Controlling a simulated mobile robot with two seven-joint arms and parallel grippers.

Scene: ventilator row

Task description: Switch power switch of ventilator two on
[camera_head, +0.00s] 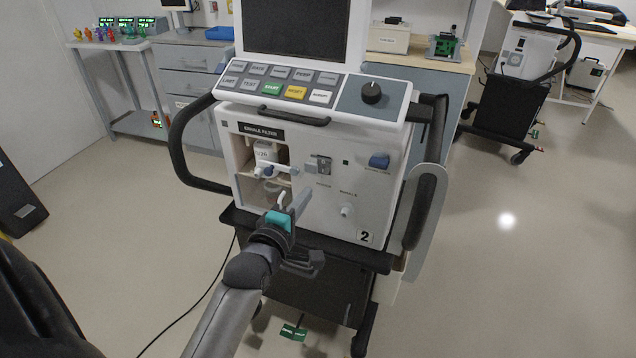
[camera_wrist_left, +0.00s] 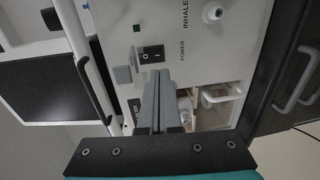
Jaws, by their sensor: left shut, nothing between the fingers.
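Ventilator two (camera_head: 372,222) stands in front of me, with a "2" label at the lower right of its front panel. Its power switch (camera_head: 321,163) is a small rocker on that panel, right of the filter compartment. In the left wrist view the power switch (camera_wrist_left: 152,54) is a black rocker with white marks, beside the word POWER; I cannot tell which side is pressed in. My left gripper (camera_head: 301,197) is shut and empty in front of the panel, below and left of the switch. In the wrist view its fingertips (camera_wrist_left: 157,73) appear close to the switch; contact is unclear.
The open filter compartment (camera_head: 262,190) with white fittings lies beside my left gripper. Black side handles (camera_head: 180,145) flank the ventilator. Another machine (camera_head: 516,62) stands at the back right, beyond clear floor.

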